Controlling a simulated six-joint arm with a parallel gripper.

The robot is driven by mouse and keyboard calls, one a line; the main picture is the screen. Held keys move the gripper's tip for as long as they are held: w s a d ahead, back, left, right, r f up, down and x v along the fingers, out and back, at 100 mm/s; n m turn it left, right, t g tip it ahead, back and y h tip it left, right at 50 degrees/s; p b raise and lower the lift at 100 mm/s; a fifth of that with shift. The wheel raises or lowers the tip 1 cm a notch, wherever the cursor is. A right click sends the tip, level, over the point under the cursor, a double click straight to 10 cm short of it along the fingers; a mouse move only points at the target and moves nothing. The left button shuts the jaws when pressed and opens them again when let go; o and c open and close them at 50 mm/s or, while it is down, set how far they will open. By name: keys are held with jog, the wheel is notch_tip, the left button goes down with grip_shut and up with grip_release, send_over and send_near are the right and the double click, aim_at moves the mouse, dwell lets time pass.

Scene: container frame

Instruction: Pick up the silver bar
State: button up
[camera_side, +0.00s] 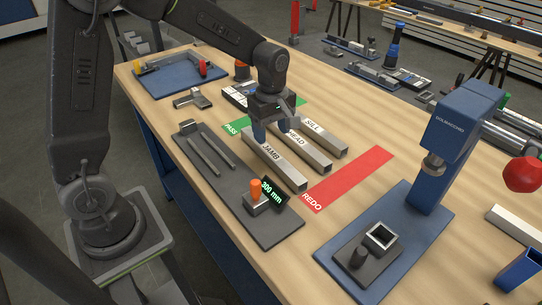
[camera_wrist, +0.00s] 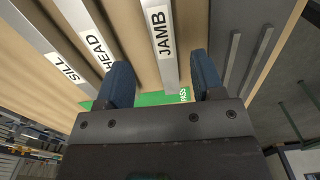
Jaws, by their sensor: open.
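Three silver bars lie side by side on the wooden table, labelled JAMB (camera_side: 285,168), HEAD (camera_side: 311,151) and SILL (camera_side: 330,142); the pictures do not tell which one is the task's silver bar. They also show in the wrist view as JAMB (camera_wrist: 154,14), HEAD (camera_wrist: 84,22) and SILL (camera_wrist: 45,47). My gripper (camera_side: 271,131) is above the far end of the JAMB bar. In the wrist view, the fingers of my gripper (camera_wrist: 161,62) are apart with the JAMB bar showing between them. The gap in height is hard to judge.
A grey plate (camera_side: 225,190) with two thin rails and a 300 mm display (camera_side: 272,194) lies left of the bars. A green PASS strip (camera_side: 234,127) runs under their far ends. A red REDO strip (camera_side: 347,178) lies to the right. A blue press (camera_side: 449,145) stands front right.

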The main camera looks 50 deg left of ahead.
aim_at(272, 153)
jog(key=f, duration=0.7)
jog(key=shift+s+d+f, duration=0.2)
jog(key=shift+d, duration=0.1)
jog(key=c, duration=1.1)
